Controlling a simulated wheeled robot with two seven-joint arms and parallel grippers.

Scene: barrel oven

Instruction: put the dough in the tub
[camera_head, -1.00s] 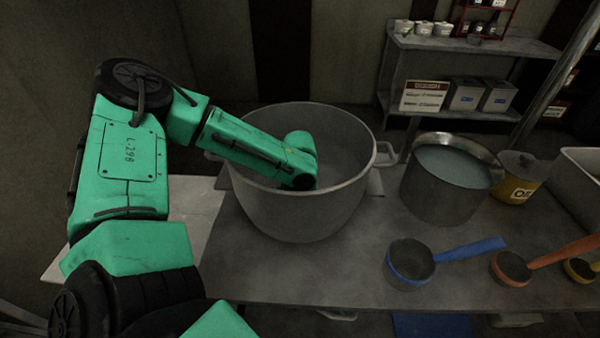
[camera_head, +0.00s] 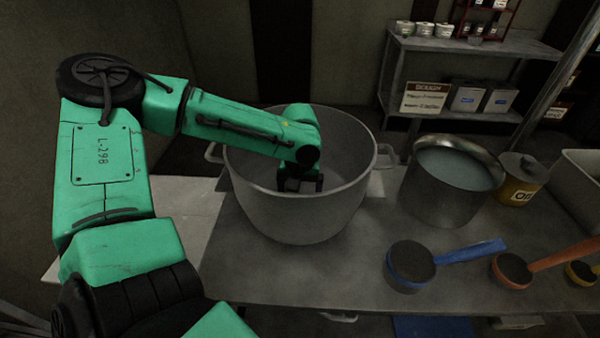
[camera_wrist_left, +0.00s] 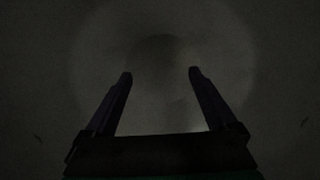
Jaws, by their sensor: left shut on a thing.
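My left gripper (camera_head: 301,184) reaches down into the big grey pot (camera_head: 290,218), its fingertips below the far rim and apart from each other. In the left wrist view my left gripper (camera_wrist_left: 160,76) is shut on a dim grey mass, the dough (camera_wrist_left: 160,105), whose outline is too dark to make out. The dough cannot be picked out in the head view. A pale rectangular tub (camera_head: 578,192) is cut off by the right edge, and its inside is mostly hidden. My right gripper is not in view.
Right of the big pot stands a metal pot of bluish liquid (camera_head: 450,185), then a yellow tin (camera_head: 520,190). Scoops with a blue handle (camera_head: 470,251) and an orange handle (camera_head: 560,252) lie in front. A shelf (camera_head: 470,48) stands behind. The table's front middle is clear.

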